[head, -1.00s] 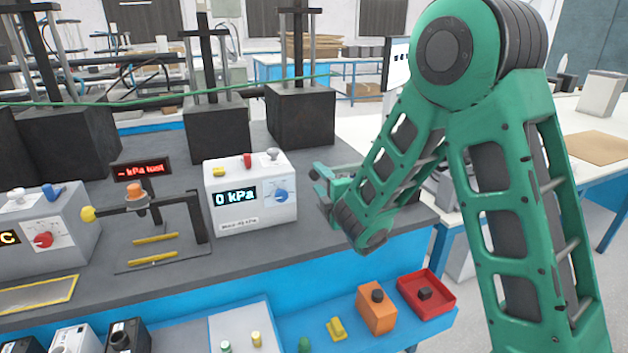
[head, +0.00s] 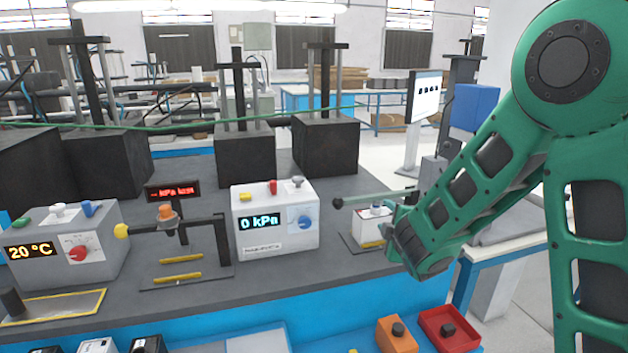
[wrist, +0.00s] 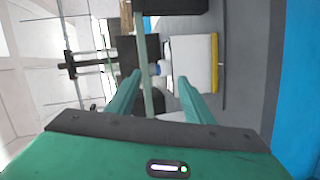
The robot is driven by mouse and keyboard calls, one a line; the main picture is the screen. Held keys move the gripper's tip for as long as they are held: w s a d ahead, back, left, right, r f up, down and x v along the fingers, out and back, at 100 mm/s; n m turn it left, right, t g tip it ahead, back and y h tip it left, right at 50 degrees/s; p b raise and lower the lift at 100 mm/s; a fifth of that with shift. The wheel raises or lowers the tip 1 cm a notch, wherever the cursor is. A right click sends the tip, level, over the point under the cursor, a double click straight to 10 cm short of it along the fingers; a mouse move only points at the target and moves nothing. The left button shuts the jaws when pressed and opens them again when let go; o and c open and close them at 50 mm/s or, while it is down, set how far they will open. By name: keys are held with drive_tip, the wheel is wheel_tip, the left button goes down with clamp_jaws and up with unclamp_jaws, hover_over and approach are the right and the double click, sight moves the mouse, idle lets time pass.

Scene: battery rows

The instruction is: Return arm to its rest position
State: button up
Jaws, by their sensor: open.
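The white box (wrist: 195,62) lies beyond the fingertips in the wrist view. A grey-green rod (wrist: 150,70) runs through the gap in that picture; its depth is unclear.
A white 0 kPa unit (head: 275,240) stands left of my gripper. A stand with an orange-topped part (head: 167,213) and a 20 °C unit (head: 60,250) are farther left. A red tray (head: 440,345) and orange block (head: 393,333) are below in front. A screen (head: 424,95) stands behind.

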drive_tip(key=s+d+f+m+g+h, duration=0.3)
drive_tip(key=s+d+m+g, duration=0.5)
drive_tip(key=s+d+m, duration=0.8)
drive_tip(key=s+d+m+g+y, duration=0.1)
drive_tip(key=s+m+g, duration=0.2)
drive_tip(key=s, duration=1.1)
drive_tip(key=s+d+r+m+g+y, duration=0.1)
drive_tip(key=s+m+g+y, duration=0.1)
drive_tip(key=s, duration=1.2)
drive_tip(key=shift+s+d+r+m+g, duration=0.2)
drive_tip(key=shift+s+r+m+g, duration=0.3)
drive_tip(key=shift+g, duration=0.7)
drive_tip(key=shift+w+f, duration=0.1)
drive_tip(key=shift+f, duration=0.1)
drive_tip(key=shift+w+f, duration=0.25)
drive_tip(key=shift+w, duration=0.4)
